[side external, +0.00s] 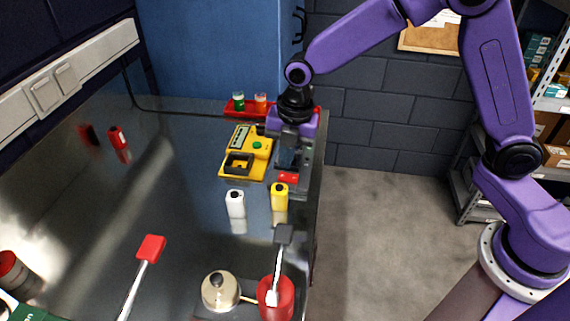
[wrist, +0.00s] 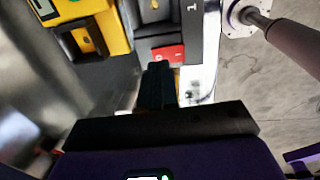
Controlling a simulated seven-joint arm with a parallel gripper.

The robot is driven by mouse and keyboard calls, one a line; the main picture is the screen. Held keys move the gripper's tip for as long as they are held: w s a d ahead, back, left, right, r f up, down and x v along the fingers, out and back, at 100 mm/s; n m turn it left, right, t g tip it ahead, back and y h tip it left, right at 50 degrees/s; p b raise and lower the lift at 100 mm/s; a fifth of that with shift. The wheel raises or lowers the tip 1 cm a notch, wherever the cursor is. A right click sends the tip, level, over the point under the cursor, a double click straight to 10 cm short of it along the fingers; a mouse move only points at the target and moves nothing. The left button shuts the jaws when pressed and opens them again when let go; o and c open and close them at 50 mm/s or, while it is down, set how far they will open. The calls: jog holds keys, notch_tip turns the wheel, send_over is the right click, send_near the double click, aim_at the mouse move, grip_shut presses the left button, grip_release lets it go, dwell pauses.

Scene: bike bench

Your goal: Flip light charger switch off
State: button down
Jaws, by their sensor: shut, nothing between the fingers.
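A red switch (wrist: 168,53) sits on a dark grey housing (wrist: 185,22) with a white mark, probably the light charger. The red switch also shows in the side external view (side external: 288,178), at the near end of the grey unit near the bench's right edge. My gripper (wrist: 158,70) is shut and empty. Its fingertips are just beside the red switch in the wrist view; I cannot tell whether they touch. In the side external view my gripper (side external: 286,160) points down over the grey unit and hides part of it. The switch's on or off position cannot be made out.
A yellow device (side external: 246,152) stands left of the grey unit. A white bottle (side external: 235,205) and a yellow bottle (side external: 279,198) stand nearer. A red tray (side external: 250,105) with small cups is behind. The bench's left middle is mostly clear.

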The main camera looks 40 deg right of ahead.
aim_at(284, 175)
jog(key=shift+w+a+f, duration=0.1)
jog(key=shift+a+f, duration=0.05)
jog(key=shift+f, duration=1.3)
jog(key=shift+w+a+f, duration=0.1)
jog(key=shift+f, duration=0.15)
jog(key=shift+s+d+r, duration=0.2)
jog(key=shift+s+d, duration=0.4)
jog(key=shift+d, duration=0.05)
jog(key=shift+r, duration=0.1)
notch_tip(284, 175, up, 14)
jog(key=s+d, duration=0.1)
